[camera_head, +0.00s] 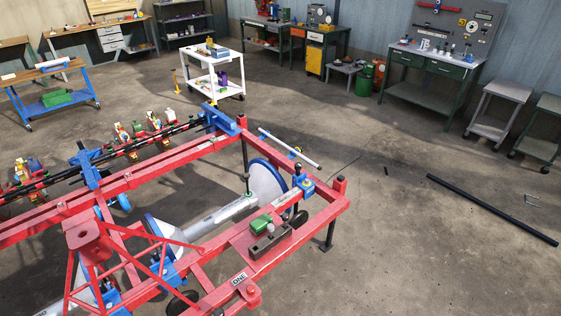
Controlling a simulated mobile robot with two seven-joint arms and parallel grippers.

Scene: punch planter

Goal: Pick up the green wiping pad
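A small green block (261,223), which looks like the green wiping pad, lies on a flat red plate of the planter frame (240,243) near the picture's middle. A grey-brown metal block (270,241) sits right in front of it, close to or touching it. Neither of my grippers shows in this view.
The planter has red beams, blue brackets and a blue-rimmed disc (268,187). A long black bar (490,209) lies on the floor at the right. A white cart (213,75) and a green workbench (432,75) stand behind. The floor right of the planter is mostly clear.

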